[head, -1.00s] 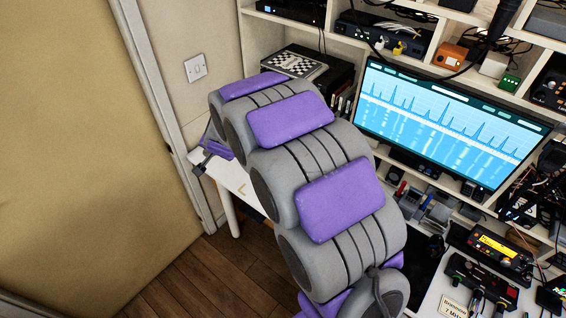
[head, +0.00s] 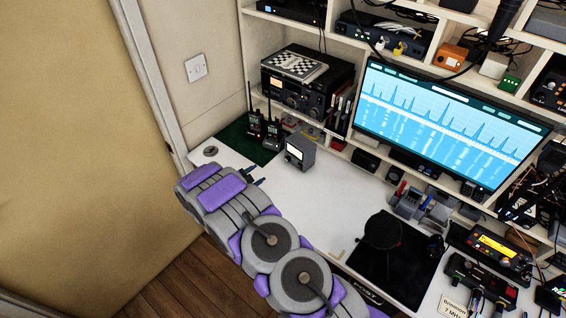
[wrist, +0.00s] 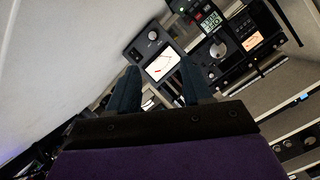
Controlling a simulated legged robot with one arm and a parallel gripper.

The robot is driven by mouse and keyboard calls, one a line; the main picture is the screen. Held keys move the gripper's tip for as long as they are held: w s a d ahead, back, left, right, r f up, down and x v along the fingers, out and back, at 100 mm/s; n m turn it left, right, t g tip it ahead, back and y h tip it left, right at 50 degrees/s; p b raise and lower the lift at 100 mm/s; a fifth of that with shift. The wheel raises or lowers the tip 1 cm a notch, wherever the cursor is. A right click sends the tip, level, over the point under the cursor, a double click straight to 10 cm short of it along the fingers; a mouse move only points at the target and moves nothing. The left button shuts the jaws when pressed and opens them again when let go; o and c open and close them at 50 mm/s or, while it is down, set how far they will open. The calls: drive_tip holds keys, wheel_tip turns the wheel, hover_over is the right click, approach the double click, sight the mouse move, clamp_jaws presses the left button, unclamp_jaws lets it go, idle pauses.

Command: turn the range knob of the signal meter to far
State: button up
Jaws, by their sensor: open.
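The signal meter (head: 300,152) is a small grey box with a lit white dial, upright on the white desk near the shelves. In the wrist view the meter (wrist: 162,64) shows its dial face and a dark panel with a round knob (wrist: 152,36); the knob's setting is too small to read. My gripper (head: 256,175) is open and empty, its two dark fingers pointing at the meter from the left and front, with a gap between. In the wrist view my gripper (wrist: 160,72) has its fingertips on either side of the dial's lower part; contact cannot be told.
Two handheld radios (head: 264,130) stand on a green mat (head: 238,140) behind the meter. A black radio (head: 305,85) sits on the shelf above. A monitor (head: 440,125) stands right. The white desk (head: 320,205) is clear around the meter's front.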

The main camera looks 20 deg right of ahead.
sight(286, 160)
drive_tip(key=shift+s+d+f+h, duration=0.3)
drive_tip(key=shift+s+d+f, duration=0.05)
drive_tip(key=shift+s+f, duration=0.15)
drive_tip(key=shift+w+d+f, duration=0.1)
drive_tip(key=shift+d, duration=0.15)
drive_tip(key=b+x, duration=0.3)
drive_tip(key=x, duration=1.3)
drive_tip(key=shift+d+f+b, duration=0.15)
drive_tip(key=shift+d+b, duration=0.15)
drive_tip(key=shift+d, duration=0.15)
drive_tip(key=shift+c, duration=0.4)
clamp_jaws()
